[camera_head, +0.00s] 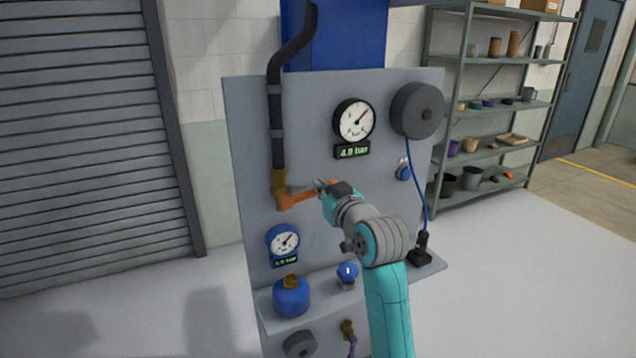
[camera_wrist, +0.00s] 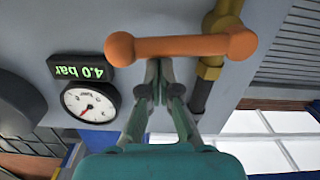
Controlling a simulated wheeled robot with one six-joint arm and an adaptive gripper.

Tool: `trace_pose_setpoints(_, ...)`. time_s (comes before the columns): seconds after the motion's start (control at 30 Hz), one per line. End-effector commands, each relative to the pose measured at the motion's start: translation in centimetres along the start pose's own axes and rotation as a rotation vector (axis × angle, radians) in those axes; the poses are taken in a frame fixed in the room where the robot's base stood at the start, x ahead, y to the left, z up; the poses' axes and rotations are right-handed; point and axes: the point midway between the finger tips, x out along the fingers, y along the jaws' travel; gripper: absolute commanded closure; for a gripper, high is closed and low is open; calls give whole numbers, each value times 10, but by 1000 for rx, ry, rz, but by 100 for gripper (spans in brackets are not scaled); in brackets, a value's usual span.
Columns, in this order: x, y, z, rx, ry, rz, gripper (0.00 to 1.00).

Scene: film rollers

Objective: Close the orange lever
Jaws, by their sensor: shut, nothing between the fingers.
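The orange lever (camera_head: 298,196) sits on a brass valve (camera_head: 279,186) at the lower end of a black pipe on the grey panel. It lies nearly level, across the pipe, and points right from the valve. In the wrist view the orange lever (camera_wrist: 180,46) spans the top middle, with the brass valve (camera_wrist: 212,66) at its right end. My gripper (camera_head: 320,187) is at the lever's free end in the head view. In the wrist view my gripper (camera_wrist: 158,68) has its fingertips together just below the lever's middle. I cannot tell whether they touch it.
A round gauge (camera_head: 354,120) reading 4.0 bar and a dark reel (camera_head: 413,110) with a blue cable are on the panel. A blue gauge (camera_head: 284,242) hangs below the valve. A blue canister (camera_head: 291,297) stands on the ledge. Shelves (camera_head: 490,110) stand behind right.

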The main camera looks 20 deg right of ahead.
Motion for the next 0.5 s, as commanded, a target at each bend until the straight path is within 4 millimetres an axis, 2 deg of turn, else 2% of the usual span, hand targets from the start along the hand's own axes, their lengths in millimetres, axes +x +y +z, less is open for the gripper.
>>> trace_pose_setpoints(0.5, 1, 3, 13, 20, -2, -1, 100)
